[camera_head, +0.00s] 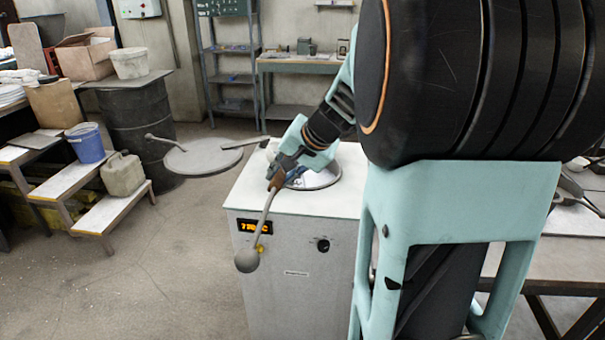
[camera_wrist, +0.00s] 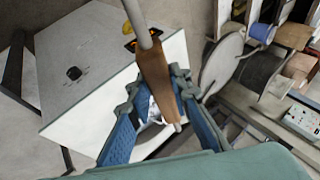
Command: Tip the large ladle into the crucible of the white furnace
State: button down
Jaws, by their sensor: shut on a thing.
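The white furnace (camera_head: 292,262) stands in the middle of the head view, with a lit orange display on its front. Its round crucible opening (camera_head: 318,180) is on top, partly hidden by my gripper. My gripper (camera_head: 284,168) is over the furnace top and shut on the brown handle of the ladle. The ladle's bowl (camera_head: 247,260) hangs at the end of its grey rod, in front of the furnace and below its top edge, away from the crucible. In the wrist view the brown handle (camera_wrist: 154,75) lies between the blue fingers. The bowl's contents cannot be seen.
A round grey lid (camera_head: 203,158) is swung out left of the furnace. A dark drum (camera_head: 135,125) and a stepped shelf with a blue bucket (camera_head: 86,143) stand further left. A bench (camera_head: 545,245) is at right. Floor left of the furnace is clear.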

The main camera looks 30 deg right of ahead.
jog(key=shift+w+r, duration=0.15)
jog(key=shift+r, duration=0.1)
jog(key=b, duration=0.1)
jog(key=f+b, duration=0.1)
jog(key=shift+s+d+b, duration=0.2)
jog(key=shift+d+b, duration=0.1)
jog(key=shift+b, duration=0.05)
jog(key=d+t+y+b, duration=0.1)
jog(key=b, duration=0.2)
jog(key=s+d+t+y+b, duration=0.1)
jog(key=b, duration=0.3)
jog(key=shift+s+m, duration=0.25)
jog(key=shift+m, duration=0.15)
jog(key=shift+b, duration=0.35)
